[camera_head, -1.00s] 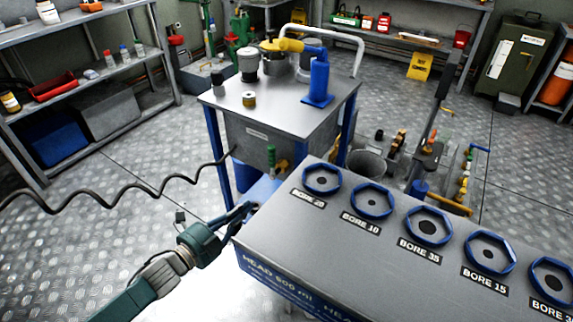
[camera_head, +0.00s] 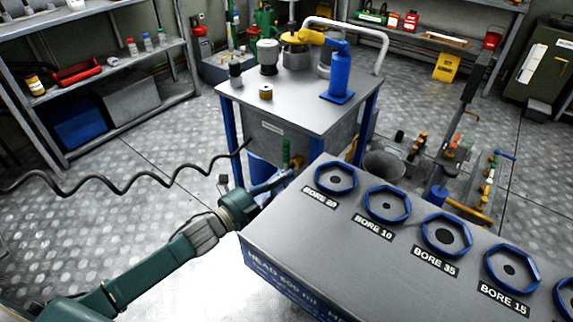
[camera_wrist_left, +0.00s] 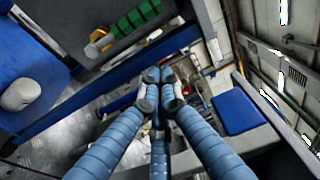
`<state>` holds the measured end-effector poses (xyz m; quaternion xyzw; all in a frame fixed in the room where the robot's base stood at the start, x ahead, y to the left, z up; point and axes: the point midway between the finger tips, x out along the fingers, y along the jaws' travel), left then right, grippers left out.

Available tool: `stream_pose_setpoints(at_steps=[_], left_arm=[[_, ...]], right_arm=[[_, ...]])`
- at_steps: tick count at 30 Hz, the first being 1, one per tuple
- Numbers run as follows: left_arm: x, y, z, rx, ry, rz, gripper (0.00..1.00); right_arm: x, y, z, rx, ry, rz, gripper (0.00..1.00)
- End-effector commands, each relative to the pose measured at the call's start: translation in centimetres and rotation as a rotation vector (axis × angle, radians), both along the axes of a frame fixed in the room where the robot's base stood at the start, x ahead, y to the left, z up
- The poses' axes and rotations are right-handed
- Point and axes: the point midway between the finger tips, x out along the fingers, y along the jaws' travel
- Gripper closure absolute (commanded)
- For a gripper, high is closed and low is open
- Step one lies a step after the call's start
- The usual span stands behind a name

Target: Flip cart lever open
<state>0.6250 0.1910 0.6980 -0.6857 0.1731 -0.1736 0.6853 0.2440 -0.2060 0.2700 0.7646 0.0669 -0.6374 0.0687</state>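The cart (camera_head: 300,92) is a grey-topped stand with blue legs. Its lever has a green grip (camera_head: 286,152) that stands upright beside a brass-coloured fitting, below the tabletop. In the left wrist view the ribbed green grip (camera_wrist_left: 135,18) and a yellow fitting (camera_wrist_left: 100,42) lie at upper left, apart from my fingers. My left gripper (camera_head: 275,184) is just below the lever in the head view. Its blue fingers converge in the left wrist view (camera_wrist_left: 160,76), with tips together and nothing visible between them. My right gripper is not in view.
A grey bench (camera_head: 350,245) with blue hexagonal bore rings stands right of my left arm. A black coiled hose (camera_head: 120,180) crosses at left. Shelves (camera_head: 110,85) stand at the left wall. Open metal floor (camera_head: 130,210) lies between.

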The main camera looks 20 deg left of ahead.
Motion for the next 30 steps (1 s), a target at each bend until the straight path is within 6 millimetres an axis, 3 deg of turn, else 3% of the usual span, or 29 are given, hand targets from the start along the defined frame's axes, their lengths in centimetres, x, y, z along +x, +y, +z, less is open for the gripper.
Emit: stream_pose_setpoints(at_steps=[5,7,12,30], left_arm=[[3.3,-1.8,0.1,-0.001,-0.003,0.000,1.00],[4.1,-0.4,-0.1,0.007,0.000,0.002,1.00],[5.3,0.9,-0.1,0.004,0.000,0.000,1.00],[5.6,1.4,0.0,-0.011,0.005,0.000,1.00]], right_arm=[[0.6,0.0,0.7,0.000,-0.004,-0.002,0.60],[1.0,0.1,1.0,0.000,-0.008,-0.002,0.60],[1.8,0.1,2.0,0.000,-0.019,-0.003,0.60],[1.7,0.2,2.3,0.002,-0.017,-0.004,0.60]])
